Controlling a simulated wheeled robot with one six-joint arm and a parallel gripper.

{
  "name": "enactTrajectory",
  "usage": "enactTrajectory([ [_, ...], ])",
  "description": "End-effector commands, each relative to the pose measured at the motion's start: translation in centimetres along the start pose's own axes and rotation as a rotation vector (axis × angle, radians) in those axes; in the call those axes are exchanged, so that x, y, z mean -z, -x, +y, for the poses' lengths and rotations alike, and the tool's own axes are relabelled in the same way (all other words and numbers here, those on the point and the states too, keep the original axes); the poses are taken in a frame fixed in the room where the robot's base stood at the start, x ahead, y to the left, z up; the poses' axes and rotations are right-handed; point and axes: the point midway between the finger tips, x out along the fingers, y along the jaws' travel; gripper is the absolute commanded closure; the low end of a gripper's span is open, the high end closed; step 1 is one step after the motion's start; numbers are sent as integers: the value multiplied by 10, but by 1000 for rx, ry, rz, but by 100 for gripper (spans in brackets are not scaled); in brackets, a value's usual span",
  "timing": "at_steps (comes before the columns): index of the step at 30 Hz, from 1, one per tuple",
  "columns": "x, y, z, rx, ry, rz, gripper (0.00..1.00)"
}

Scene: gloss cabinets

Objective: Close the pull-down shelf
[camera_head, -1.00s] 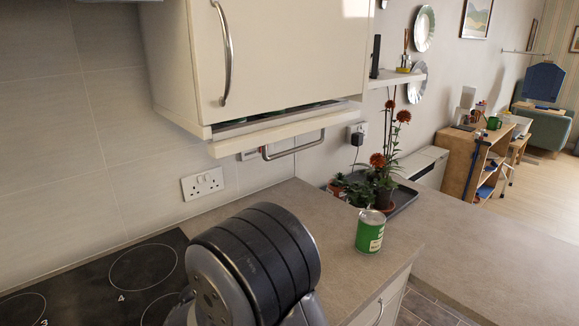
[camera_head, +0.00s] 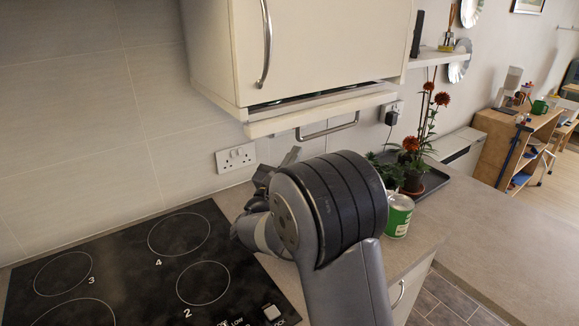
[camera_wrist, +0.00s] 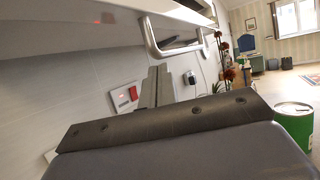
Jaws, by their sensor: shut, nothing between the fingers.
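The pull-down shelf (camera_head: 320,113) is a cream panel under the wall cabinet, hanging slightly below it with a narrow dark gap between. Its metal bar handle (camera_head: 328,131) hangs beneath the panel. In the wrist view the shelf's underside (camera_wrist: 75,40) is at the upper left and the handle (camera_wrist: 148,38) is at the top middle. My gripper (camera_head: 292,155) is below the shelf, near the left end of the handle, partly hidden by my arm. In the wrist view my gripper (camera_wrist: 157,84) is shut and empty, its fingertips just below the handle in the picture. Contact cannot be told.
The cabinet (camera_head: 330,45) has a closed door with a vertical handle. A hob (camera_head: 120,255) lies at left. A green can (camera_head: 398,217) stands on the worktop right of my arm, close to it in the picture. Potted plants (camera_head: 412,165) stand on a tray behind. A socket (camera_head: 236,158) is on the wall.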

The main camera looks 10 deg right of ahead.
Motion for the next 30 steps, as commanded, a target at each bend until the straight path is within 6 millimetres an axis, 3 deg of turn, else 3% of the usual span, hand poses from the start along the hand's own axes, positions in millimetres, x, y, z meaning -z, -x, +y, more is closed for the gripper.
enactTrajectory([
  [14, -5, -4, 0, 0, 0, 0, 100],
  [23, -52, -25, -1, 4, -6, -6, 100],
  [30, -55, -27, 0, 3, -3, -6, 100],
])
